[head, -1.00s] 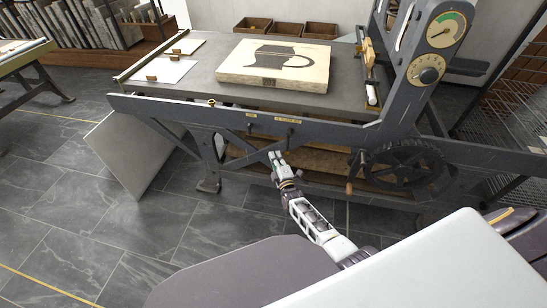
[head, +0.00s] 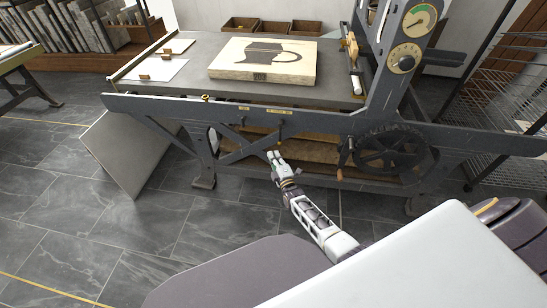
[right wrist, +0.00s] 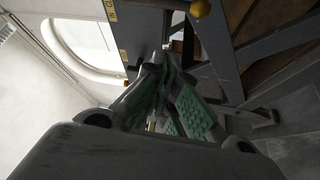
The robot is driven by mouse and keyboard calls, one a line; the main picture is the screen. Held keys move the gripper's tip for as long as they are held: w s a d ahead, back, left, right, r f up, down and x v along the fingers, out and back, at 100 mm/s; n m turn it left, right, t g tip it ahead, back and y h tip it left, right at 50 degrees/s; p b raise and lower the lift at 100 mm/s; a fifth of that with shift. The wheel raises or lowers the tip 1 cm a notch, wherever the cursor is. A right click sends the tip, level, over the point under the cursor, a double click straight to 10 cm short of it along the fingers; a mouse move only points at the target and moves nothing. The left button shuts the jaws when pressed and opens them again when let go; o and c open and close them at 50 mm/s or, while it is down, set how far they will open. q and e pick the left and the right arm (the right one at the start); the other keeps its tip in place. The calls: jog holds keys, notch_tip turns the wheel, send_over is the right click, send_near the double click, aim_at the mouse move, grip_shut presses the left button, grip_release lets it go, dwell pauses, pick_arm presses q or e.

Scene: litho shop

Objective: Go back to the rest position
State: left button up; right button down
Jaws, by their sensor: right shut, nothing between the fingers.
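My right gripper (head: 274,156) reaches out low in front of the press. It is shut and empty, with nothing between its fingers. In the right wrist view its green-padded fingers (right wrist: 168,95) come together at the middle, with the dark press frame close beyond them. The litho press (head: 300,118) stands across the head view, with a stone (head: 225,73) bearing a dark jug picture on its bed. My left gripper is not in view.
The press has a spoked wheel (head: 388,150) and a gauge (head: 419,17) on the right. A flat grey board (head: 117,150) leans at its left end. Wooden bins (head: 276,29) stand behind the bed. A wire rack (head: 500,105) is at the right. The tiled floor at left is clear.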

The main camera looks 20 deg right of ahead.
jog(key=s+a+f+m+g+y, duration=0.1)
jog(key=s+a+f+m+g, duration=0.15)
jog(key=f+m+g, duration=0.4)
jog(key=s+a+f+m+g, duration=0.1)
jog(key=s+f+m+g, duration=0.2)
jog(key=f+m, duration=0.5)
jog(key=s+a+f+n+g, duration=0.15)
jog(key=s+f, duration=0.45)
jog(key=s, duration=0.7)
jog(key=s+f+m+g, duration=0.1)
jog(key=s+f+g, duration=0.2)
jog(key=s+f, duration=0.65)
jog(key=s+f+n+g, duration=0.1)
jog(key=s+f+g, duration=0.2)
jog(key=s, duration=1.3)
pick_arm(q)
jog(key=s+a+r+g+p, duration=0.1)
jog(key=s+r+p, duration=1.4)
jog(key=p, duration=1)
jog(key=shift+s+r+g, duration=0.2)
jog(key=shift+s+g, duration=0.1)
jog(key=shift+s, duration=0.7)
pick_arm(e)
jog(key=s+d+r+g, duration=0.1)
jog(key=s+r, duration=1.4)
jog(key=s, duration=0.1)
jog(key=shift+s, duration=0.3)
